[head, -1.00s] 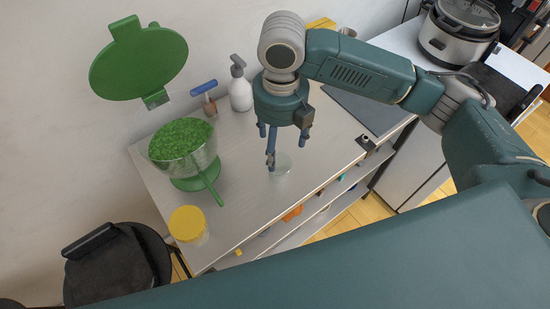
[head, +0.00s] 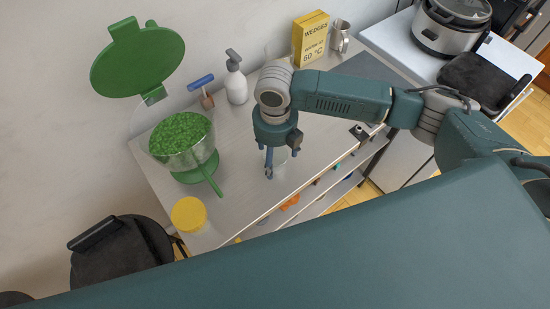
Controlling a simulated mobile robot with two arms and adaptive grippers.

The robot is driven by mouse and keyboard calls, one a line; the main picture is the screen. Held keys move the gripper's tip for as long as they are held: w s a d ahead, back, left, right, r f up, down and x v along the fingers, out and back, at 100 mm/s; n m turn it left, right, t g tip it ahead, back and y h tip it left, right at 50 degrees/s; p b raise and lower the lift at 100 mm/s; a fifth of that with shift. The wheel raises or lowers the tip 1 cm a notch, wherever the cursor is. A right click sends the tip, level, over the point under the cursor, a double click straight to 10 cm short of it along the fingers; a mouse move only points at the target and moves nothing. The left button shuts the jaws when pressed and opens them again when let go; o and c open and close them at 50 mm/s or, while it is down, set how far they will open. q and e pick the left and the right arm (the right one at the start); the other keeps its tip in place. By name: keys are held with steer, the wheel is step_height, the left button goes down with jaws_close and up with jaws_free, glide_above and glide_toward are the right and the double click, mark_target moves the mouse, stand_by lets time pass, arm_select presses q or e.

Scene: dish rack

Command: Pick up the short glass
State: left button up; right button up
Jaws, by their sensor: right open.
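The short glass (head: 281,157) is clear and stands on the light countertop, partly hidden by my right gripper (head: 279,164). My right gripper points down with its fingers spread, one in front of the glass and another near its right side. The fingers look very close to the glass; whether they touch it I cannot tell. My left gripper is not in view.
Behind are a soap bottle (head: 236,82), a blue-handled brush (head: 205,92), a yellow box (head: 310,38) and a metal mug (head: 340,35).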

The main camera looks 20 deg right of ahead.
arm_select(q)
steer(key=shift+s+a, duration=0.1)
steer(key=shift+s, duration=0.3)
arm_select(e)
steer(key=c, duration=1.4)
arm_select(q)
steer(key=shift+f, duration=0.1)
arm_select(e)
steer(key=shift+c, duration=0.2)
